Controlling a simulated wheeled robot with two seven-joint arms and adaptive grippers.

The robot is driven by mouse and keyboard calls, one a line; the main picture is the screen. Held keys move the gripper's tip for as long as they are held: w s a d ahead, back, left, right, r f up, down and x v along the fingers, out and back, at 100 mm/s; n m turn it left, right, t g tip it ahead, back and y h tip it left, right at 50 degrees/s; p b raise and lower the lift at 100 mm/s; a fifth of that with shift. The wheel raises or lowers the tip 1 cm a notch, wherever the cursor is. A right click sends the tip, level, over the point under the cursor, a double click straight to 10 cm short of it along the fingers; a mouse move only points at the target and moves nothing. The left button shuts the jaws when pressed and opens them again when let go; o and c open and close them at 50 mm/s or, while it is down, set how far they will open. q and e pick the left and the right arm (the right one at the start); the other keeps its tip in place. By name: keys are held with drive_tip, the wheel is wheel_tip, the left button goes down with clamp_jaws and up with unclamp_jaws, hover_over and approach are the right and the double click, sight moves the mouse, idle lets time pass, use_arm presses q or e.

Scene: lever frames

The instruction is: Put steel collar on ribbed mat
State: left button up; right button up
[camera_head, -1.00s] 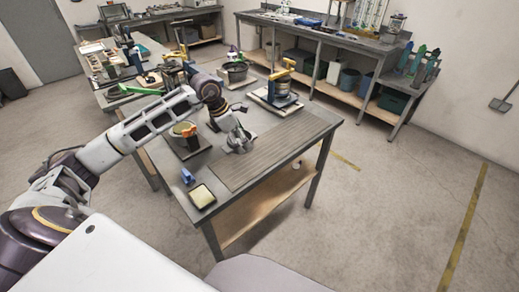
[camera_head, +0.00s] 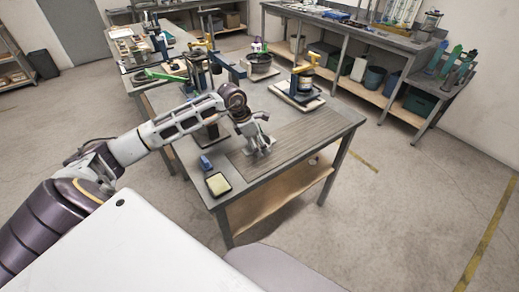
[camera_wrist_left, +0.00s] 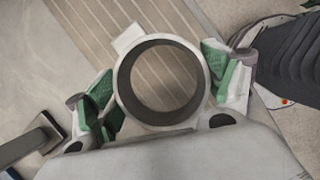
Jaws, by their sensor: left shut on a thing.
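The steel collar (camera_wrist_left: 160,119) is a grey ring with a dark inner wall, its opening facing the left wrist camera. A small pale tab sticks out at its upper left. My left gripper (camera_head: 262,149) is shut on it, with green-padded fingers on opposite sides of the ring in the left wrist view (camera_wrist_left: 162,85). The ribbed mat (camera_head: 303,134) lies on the near table. Its grooves show through and beyond the ring in the left wrist view. The collar is over the mat's left part; I cannot tell whether it touches. My right gripper is out of view.
A blue block (camera_head: 205,162) and a dark tray with a yellowish pad (camera_head: 218,184) stand left of the mat. A yellow-handled device (camera_head: 300,82) and a dark pot (camera_head: 261,63) stand at the table's back. The mat's right part is clear.

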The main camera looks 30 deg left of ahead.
use_arm(q)
wheel_tip(320, 180, down, 2)
drive_tip(key=shift+f, duration=0.7)
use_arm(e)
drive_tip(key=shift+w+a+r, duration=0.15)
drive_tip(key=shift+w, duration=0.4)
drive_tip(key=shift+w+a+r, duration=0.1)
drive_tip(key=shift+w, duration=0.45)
use_arm(q)
drive_tip(key=shift+f, duration=0.15)
drive_tip(key=o, duration=1.3)
drive_tip(key=shift+o, duration=0.6)
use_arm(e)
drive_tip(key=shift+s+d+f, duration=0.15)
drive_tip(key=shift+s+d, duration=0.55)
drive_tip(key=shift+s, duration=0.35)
